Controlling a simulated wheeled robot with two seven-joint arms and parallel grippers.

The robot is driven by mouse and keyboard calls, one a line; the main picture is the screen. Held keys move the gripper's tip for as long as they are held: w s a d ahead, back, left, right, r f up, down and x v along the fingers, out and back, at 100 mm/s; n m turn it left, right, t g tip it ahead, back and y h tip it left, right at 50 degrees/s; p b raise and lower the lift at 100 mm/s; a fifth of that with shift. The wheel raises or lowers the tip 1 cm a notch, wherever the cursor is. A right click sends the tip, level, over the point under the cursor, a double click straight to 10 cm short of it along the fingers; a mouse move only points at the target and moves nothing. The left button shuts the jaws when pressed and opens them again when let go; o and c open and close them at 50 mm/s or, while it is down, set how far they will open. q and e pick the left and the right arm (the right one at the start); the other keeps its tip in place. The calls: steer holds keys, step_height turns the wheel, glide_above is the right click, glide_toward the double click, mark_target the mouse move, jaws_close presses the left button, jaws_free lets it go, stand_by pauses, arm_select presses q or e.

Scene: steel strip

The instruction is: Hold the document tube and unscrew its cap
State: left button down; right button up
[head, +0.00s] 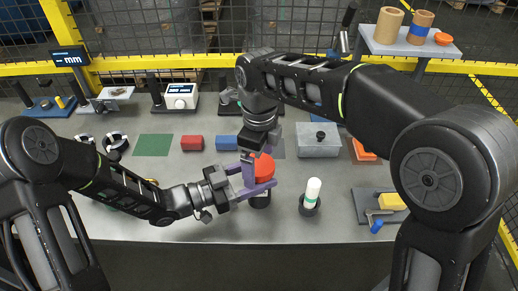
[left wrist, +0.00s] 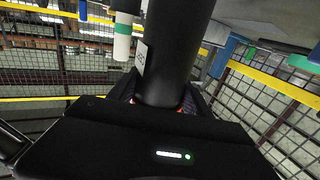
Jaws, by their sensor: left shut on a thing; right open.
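The document tube is black, with a round red cap (head: 265,168) on top in the head view. Its dark body (head: 260,201) shows just below my left gripper, and the left wrist view shows the black tube (left wrist: 178,45) with a white label. My left gripper (head: 258,188) has purple fingers and is shut around the tube, just below the cap. My right gripper (head: 256,154) points down directly over the cap and is open. Its fingers partly overlap the cap's left side, and I cannot tell whether they touch it.
A white tube with a green band (head: 313,190) stands in a black holder to the right. Red (head: 192,143) and blue (head: 226,142) blocks and a grey box (head: 318,140) lie behind. A grey tray with a yellow block (head: 391,202) is at right. The front edge of the steel bench is clear.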

steer(key=shift+f, duration=0.3)
